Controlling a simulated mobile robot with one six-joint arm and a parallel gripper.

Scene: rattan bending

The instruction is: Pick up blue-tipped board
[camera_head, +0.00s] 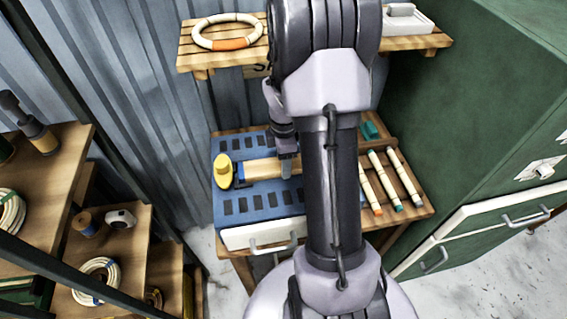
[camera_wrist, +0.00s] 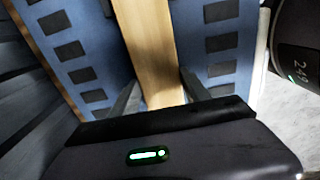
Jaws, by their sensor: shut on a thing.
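A wooden board (camera_head: 262,170) lies across a blue slotted surface (camera_head: 240,205) in the head view. Its left end shows a dark blue tip (camera_head: 239,173), beside a yellow piece (camera_head: 222,166). My gripper (camera_head: 287,166) is over the board's right part. The board (camera_wrist: 148,40) also shows in the wrist view, running between the two fingers of my gripper (camera_wrist: 158,95). The fingers are shut on it, one on each side. The board's far right end is hidden behind my arm, and its blue tip is out of the wrist view.
Several coloured-tipped rods (camera_head: 383,178) lie at the right of the bench. A shelf (camera_head: 420,41) with a ring (camera_head: 228,32) hangs above. A green cabinet (camera_head: 470,90) closes off the right. Shelves with coils (camera_head: 97,277) stand at the left.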

